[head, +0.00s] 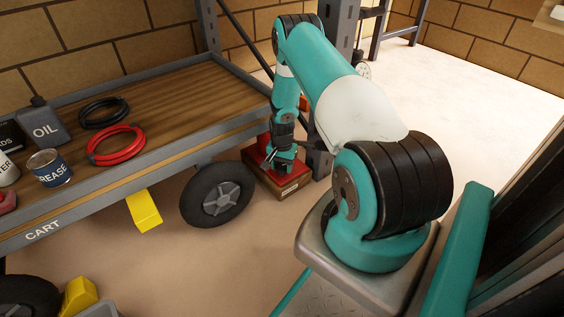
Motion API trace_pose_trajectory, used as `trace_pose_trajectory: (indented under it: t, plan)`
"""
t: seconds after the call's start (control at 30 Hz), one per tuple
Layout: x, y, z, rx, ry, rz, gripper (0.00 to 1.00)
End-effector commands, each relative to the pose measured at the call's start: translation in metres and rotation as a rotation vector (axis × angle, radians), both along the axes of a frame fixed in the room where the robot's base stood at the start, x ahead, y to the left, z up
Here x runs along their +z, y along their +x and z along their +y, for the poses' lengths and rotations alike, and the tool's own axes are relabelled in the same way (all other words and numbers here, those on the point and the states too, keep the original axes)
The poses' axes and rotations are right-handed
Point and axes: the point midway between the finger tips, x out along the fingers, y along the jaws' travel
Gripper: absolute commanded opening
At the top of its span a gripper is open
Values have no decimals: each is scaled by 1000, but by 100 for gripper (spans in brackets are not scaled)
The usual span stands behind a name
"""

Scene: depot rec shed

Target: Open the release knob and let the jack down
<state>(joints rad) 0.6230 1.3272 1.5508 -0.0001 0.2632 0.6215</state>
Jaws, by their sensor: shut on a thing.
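The red jack (261,151) stands on the floor at the cart's right end, beside the wheel and a grey upright post. A small pale label shows on the front of its base. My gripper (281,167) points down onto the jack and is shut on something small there. At this size the release knob does not show apart from the fingers; its place at the fingertips is hidden by them. The cart (43,232) has a grey frame and a wooden deck. I cannot tell whether its near right wheel (216,197) touches the floor.
A yellow block (144,211) is under the cart's edge, and another (79,296) is by the front left wheel. An oil can (43,123), a grease tin (48,167), a red coil (115,146) and a black coil (105,112) lie on the deck.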

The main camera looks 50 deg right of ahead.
Motion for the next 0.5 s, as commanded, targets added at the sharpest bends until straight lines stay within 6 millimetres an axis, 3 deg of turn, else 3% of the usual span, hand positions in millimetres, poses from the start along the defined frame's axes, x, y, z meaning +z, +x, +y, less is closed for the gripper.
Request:
trace_pose_trajectory:
  t: [0.5]
  plan:
    - [0,0,0,154,1,1,27]
